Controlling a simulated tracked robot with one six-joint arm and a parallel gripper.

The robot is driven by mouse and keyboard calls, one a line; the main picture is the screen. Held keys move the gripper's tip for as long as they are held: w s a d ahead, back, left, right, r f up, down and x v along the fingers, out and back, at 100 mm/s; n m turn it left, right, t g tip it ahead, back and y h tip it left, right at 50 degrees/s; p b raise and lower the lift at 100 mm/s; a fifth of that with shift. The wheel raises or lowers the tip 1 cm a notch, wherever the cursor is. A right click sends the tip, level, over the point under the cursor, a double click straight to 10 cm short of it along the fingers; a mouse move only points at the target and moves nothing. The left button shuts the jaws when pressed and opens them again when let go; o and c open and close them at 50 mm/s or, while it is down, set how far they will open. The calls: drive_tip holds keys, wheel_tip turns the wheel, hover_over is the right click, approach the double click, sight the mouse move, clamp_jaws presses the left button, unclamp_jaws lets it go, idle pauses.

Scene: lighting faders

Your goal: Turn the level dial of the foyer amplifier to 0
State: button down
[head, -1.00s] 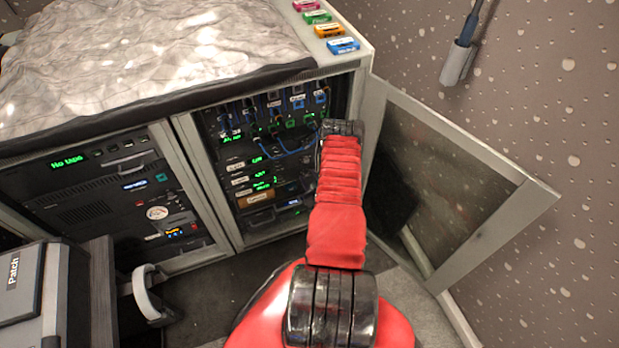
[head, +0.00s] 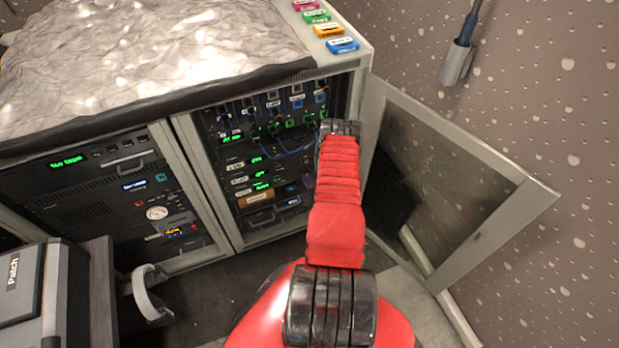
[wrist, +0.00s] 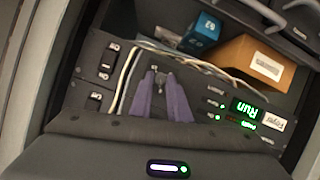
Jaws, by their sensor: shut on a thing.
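In the wrist view the foyer amplifier is a dark rack panel (wrist: 213,128) with a white label (wrist: 270,122) that seems to read "Foyer" and a green display (wrist: 257,110) reading "Run". My gripper (wrist: 158,80) has its two purple-grey fingers at this panel, shut on a small dark knob, apparently the level dial. The fingers hide most of the dial, so its pointer and scale cannot be read. In the head view my red arm reaches into the open rack (head: 232,160) at its right side, and the gripper end is hidden behind the arm.
A brown box (wrist: 240,65), a blue box (wrist: 202,32) and pale cables (wrist: 130,75) lie close to my fingers. The open rack door (head: 450,190) stands right of my arm. Blue cables (head: 285,145) hang across the upper rack. A Patch case (head: 25,280) stands at left.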

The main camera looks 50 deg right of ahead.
drive_tip(key=n+h, duration=0.2)
drive_tip(key=n, duration=0.1)
drive_tip(key=n+g+h, duration=0.1)
drive_tip(key=shift+w+a+f, duration=0.1)
drive_tip(key=shift+w+a, duration=0.1)
drive_tip(key=shift+a, duration=0.15)
drive_tip(key=n+h, duration=0.1)
drive_tip(key=n, duration=0.3)
drive_tip(key=f+n+t+h, duration=0.1)
drive_tip(key=n+h, duration=0.1)
drive_tip(key=n, duration=0.2)
drive_tip(key=n+t+h, duration=0.1)
drive_tip(key=n, duration=0.4)
drive_tip(key=shift+w+a+f+h, duration=0.1)
drive_tip(key=shift+a+f+h, duration=0.15)
drive_tip(key=shift+f+h, duration=0.15)
drive_tip(key=c, duration=2)
unclamp_jaws()
drive_tip(key=o, duration=0.3)
drive_tip(key=shift+d+r, duration=0.1)
drive_tip(key=shift+o, duration=0.2)
